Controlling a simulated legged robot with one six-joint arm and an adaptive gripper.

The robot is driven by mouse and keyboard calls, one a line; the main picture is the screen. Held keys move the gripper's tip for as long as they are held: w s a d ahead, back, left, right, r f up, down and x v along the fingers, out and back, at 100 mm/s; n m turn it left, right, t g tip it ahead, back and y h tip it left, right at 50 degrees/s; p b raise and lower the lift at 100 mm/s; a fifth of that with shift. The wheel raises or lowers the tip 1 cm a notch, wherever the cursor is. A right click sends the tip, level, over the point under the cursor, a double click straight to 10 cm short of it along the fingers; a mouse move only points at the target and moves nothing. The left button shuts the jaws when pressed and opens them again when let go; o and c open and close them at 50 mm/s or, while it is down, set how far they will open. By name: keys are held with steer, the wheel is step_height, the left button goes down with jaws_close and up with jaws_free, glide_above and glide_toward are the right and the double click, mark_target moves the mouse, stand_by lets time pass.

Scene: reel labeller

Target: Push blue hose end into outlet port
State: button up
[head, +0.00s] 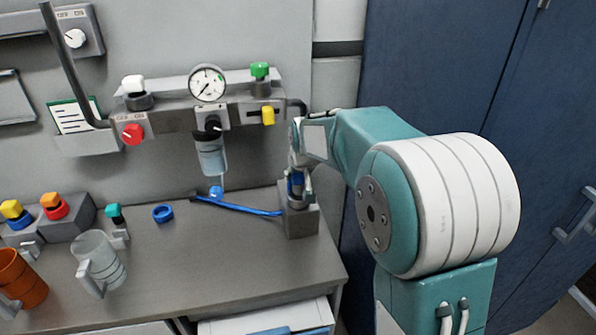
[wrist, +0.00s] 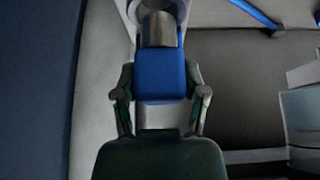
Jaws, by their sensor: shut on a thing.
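My gripper (head: 298,182) is shut on a blue hose end (wrist: 160,74), with one finger on each side of it. The blue sleeve has a metal tip, which points to the top of the wrist view. A pale round fitting (wrist: 132,10) shows around or behind that tip; I cannot tell whether they touch. In the head view my gripper is low over a grey block (head: 301,222) at the bench's right end. A blue hose (head: 240,206) lies on the bench and reaches that block. I cannot make out the outlet port for certain.
The regulator panel with a round gauge (head: 207,83) is on the wall behind. Blue cabinets (head: 425,60) are at the right. The bench's middle front is clear.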

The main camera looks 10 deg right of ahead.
mark_target(299, 184)
steer(key=shift+f, duration=1.5)
steer(key=shift+f, duration=0.45)
stand_by(1.1)
steer(key=o, duration=1.3)
steer(key=shift+r, duration=0.15)
steer(key=v, duration=1.1)
steer(key=shift+s+r, duration=0.2)
steer(key=shift+r, duration=0.1)
